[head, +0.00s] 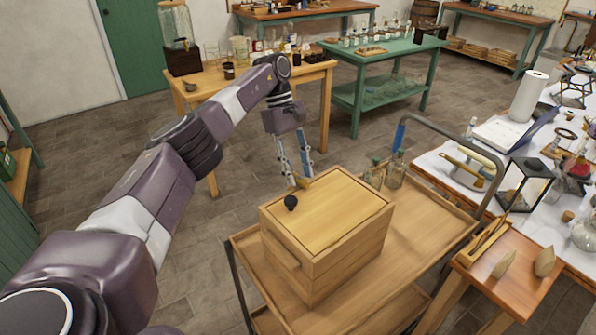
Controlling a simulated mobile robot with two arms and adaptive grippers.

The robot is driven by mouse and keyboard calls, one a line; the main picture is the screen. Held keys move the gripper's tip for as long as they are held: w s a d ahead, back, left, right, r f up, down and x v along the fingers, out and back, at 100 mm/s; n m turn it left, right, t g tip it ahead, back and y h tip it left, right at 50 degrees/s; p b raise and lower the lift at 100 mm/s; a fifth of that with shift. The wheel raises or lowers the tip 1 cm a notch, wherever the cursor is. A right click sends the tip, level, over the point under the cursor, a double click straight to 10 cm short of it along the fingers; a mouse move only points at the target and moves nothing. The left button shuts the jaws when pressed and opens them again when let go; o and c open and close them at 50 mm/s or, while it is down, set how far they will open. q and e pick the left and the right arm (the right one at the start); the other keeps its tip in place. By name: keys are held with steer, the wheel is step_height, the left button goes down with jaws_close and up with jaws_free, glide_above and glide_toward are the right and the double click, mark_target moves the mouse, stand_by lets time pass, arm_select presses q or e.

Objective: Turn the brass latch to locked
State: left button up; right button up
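A wooden box (335,235) with a flat lid stands on the wooden cart. A small brass-coloured piece, which looks like the latch (303,182), is at the lid's far left edge. Which way the latch is turned is too small to tell. A black knob (290,203) sits on the lid near it. My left gripper (299,176) points down at the latch with its two fingers apart. Its fingertips are right at the latch, one on each side as seen here; whether they touch it I cannot tell. My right gripper is not in view.
The wooden cart (425,215) has a grey handle, and glass bottles (395,170) stand on it just behind the box. A crowded white-topped bench (440,165) is at right. A small wooden table (515,285) holds wooden pieces. Open floor lies left of the cart.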

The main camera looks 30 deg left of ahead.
mark_target(298, 177)
arm_select(q)
step_height(298, 177, up, 10)
stand_by(0.7)
steer(key=shift+f, duration=0.1)
stand_by(0.3)
